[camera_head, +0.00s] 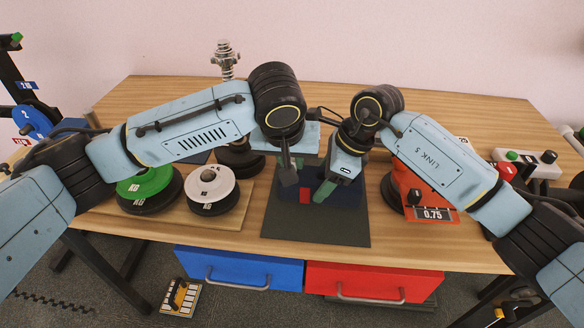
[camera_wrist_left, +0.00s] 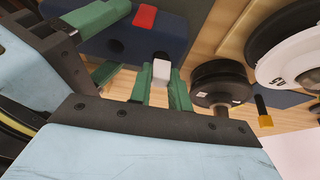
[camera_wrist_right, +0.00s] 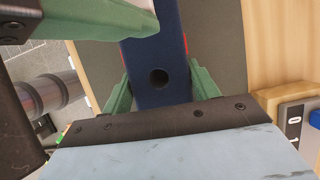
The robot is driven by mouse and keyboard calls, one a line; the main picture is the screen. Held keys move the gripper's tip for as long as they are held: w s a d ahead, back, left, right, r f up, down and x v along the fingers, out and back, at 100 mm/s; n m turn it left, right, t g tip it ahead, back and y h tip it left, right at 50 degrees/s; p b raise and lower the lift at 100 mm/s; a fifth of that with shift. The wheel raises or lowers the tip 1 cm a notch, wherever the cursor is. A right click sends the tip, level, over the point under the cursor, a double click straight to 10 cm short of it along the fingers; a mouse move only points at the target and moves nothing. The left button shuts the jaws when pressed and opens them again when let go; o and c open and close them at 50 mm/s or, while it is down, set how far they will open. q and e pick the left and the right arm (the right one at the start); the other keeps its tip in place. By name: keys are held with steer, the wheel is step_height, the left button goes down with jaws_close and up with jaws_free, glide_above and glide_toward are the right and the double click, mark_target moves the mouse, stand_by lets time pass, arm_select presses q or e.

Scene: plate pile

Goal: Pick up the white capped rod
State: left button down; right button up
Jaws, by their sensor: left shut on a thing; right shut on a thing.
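The white capped rod (camera_wrist_left: 161,70) shows in the left wrist view as a small pale cap between the green fingers of my left gripper (camera_wrist_left: 160,88), which is shut on it. The rest of the rod is hidden. A dark blue block (camera_head: 347,192) with a round hole and a red patch stands on the dark mat. My right gripper (camera_wrist_right: 160,92) has its green fingers on either side of this block (camera_wrist_right: 158,60) and is shut on it. In the head view my left gripper's fingertips are mostly hidden behind its own wrist.
Weight plates, green (camera_head: 143,183) and white (camera_head: 213,184), lie on a wooden board at the left. An orange scale reading 0.75 (camera_head: 432,214) stands at the right. A spring stand (camera_head: 226,60) is at the back. The dark mat (camera_head: 315,228) has free room in front.

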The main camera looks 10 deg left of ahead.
arm_select(q)
step_height(320, 180, up, 7)
steer(key=s+a, duration=0.2)
steer(key=s, duration=1.6)
steer(key=shift+a, duration=0.3)
arm_select(e)
steer(key=o, duration=1.2)
arm_select(q)
steer(key=shift+w, duration=0.1)
arm_select(e)
steer(key=shift+r, duration=0.1)
steer(key=v, duration=1.1)
steer(key=shift+d+r, duration=0.25)
steer(key=shift+r, duration=0.1)
